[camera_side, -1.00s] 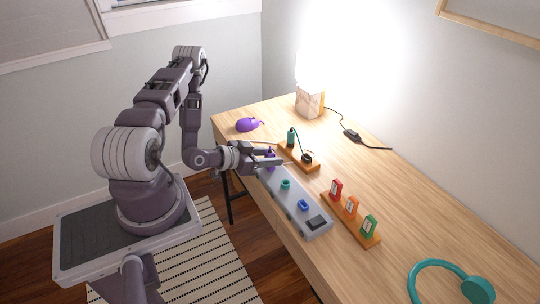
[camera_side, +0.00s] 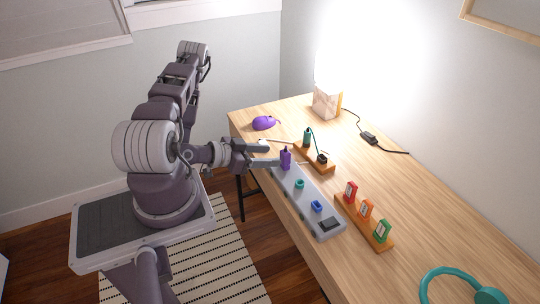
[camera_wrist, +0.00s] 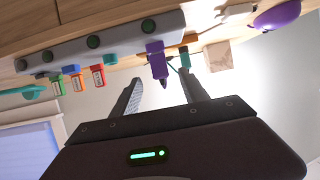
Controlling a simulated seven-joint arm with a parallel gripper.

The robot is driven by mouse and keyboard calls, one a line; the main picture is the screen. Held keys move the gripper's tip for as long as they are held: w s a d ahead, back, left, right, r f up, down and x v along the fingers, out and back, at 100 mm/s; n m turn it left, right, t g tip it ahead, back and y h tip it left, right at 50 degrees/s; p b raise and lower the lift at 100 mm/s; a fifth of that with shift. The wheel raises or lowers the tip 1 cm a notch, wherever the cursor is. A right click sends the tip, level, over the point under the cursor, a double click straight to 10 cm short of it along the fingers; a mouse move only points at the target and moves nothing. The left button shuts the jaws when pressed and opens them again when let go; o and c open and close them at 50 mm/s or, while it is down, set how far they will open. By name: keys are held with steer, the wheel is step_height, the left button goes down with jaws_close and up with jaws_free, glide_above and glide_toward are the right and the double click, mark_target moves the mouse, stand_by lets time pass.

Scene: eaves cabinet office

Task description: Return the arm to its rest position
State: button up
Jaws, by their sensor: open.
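My gripper (camera_side: 272,153) is open and empty at the left edge of the desk, beside the far end of a grey panel (camera_side: 313,213).
The panel also bears a teal ring (camera_side: 299,184) and a blue piece (camera_side: 317,206). Wooden stands hold a teal tool (camera_side: 307,138) and red, orange and green tags (camera_side: 366,209). A purple mouse (camera_side: 264,123), lamp (camera_side: 327,102) and teal headphones (camera_side: 450,272) lie around.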

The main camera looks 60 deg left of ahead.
mark_target(285, 153)
steer(key=shift+w, duration=0.1)
steer(key=w+m+g, duration=0.1)
steer(key=w+r+m+g+h, duration=0.1)
steer(key=shift+w+d, duration=0.15)
steer(key=shift+w, duration=0.2)
steer(key=r+g, duration=0.1)
steer(key=w+r+m+g, duration=0.2)
steer(key=r, duration=0.1)
steer(key=shift+w+r+y, duration=0.1)
steer(key=shift+w+y, duration=0.15)
steer(key=shift+y, duration=0.15)
steer(key=s+d+r+n+g+y, duration=0.1)
steer(key=d+r+y, duration=0.1)
steer(key=r, duration=0.5)
steer(key=s+d+r+g+y, duration=0.1)
steer(key=d+r, duration=0.1)
steer(key=r, duration=0.5)
steer(key=s+d+r+n+h, duration=0.1)
steer(key=s+d+r, duration=0.4)
steer(key=s+d, duration=0.3)
steer(key=s+d+r+n+g+h, duration=0.1)
steer(key=s+d+r+h, duration=0.1)
steer(key=s+d+r, duration=0.3)
steer(key=s+d, duration=0.3)
steer(key=d, duration=0.1)
steer(key=shift+s+n, duration=0.4)
